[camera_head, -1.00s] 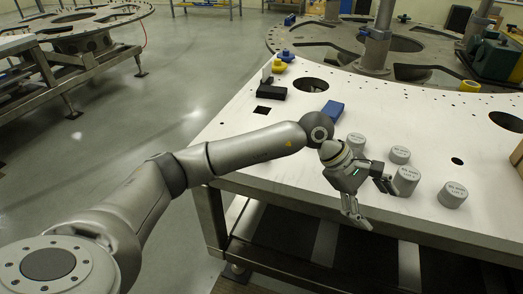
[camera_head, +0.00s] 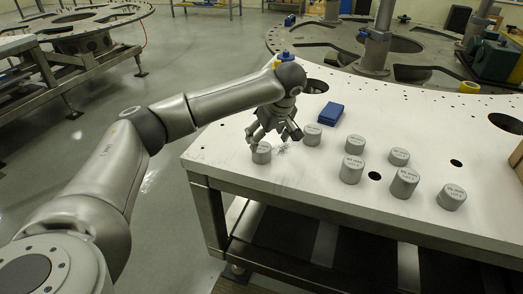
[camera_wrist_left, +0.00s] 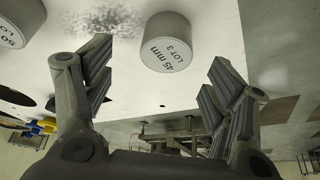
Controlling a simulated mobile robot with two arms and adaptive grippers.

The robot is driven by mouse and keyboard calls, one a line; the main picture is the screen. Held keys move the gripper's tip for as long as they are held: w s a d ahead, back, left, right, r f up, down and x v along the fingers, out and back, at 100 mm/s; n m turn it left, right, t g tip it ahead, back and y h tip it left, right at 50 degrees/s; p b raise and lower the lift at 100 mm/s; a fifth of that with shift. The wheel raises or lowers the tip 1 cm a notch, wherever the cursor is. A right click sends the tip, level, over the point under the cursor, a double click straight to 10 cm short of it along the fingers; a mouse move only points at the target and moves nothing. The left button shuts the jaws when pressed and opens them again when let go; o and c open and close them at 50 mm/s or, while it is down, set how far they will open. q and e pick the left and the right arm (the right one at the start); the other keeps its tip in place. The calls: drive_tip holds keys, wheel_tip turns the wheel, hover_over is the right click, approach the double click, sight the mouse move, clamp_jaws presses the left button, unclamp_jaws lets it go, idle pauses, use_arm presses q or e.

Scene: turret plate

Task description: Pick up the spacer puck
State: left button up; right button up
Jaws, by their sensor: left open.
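Several grey cylindrical spacer pucks stand upright on the white plate (camera_head: 300,183). One puck (camera_head: 262,153) is near the plate's front left edge, under my left gripper (camera_head: 273,134). In the left wrist view, a puck marked 45 mm LOT 3 (camera_wrist_left: 168,42) lies ahead of the open, empty fingers (camera_wrist_left: 160,68), apart from them. Another puck (camera_wrist_left: 22,20) is cut off at the upper left there. Other pucks stand to the right in the head view: one beside the gripper (camera_head: 312,135), others further right (camera_head: 351,170) (camera_head: 404,183) (camera_head: 452,196). My right gripper is not in view.
A blue block (camera_head: 331,113) lies behind the pucks. The plate has round holes, one at the right (camera_head: 506,122). A round turret plate (camera_head: 420,50) with posts stands behind. The plate's front edge is close to the gripper.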

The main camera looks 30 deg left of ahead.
sight(262, 147)
use_arm(q)
drive_tip(key=shift+a+f, duration=0.25)
drive_tip(key=shift+f, duration=0.25)
drive_tip(key=x, duration=0.1)
drive_tip(key=p+x, duration=0.2)
drive_tip(key=x, duration=0.1)
drive_tip(key=shift+s+a+f, duration=0.1)
drive_tip(key=shift+s+a, duration=0.05)
drive_tip(key=shift+s, duration=0.1)
drive_tip(key=shift+w+a+f, duration=0.1)
drive_tip(key=shift+f, duration=0.2)
drive_tip(key=shift+r, duration=0.1)
drive_tip(key=c, duration=1.4)
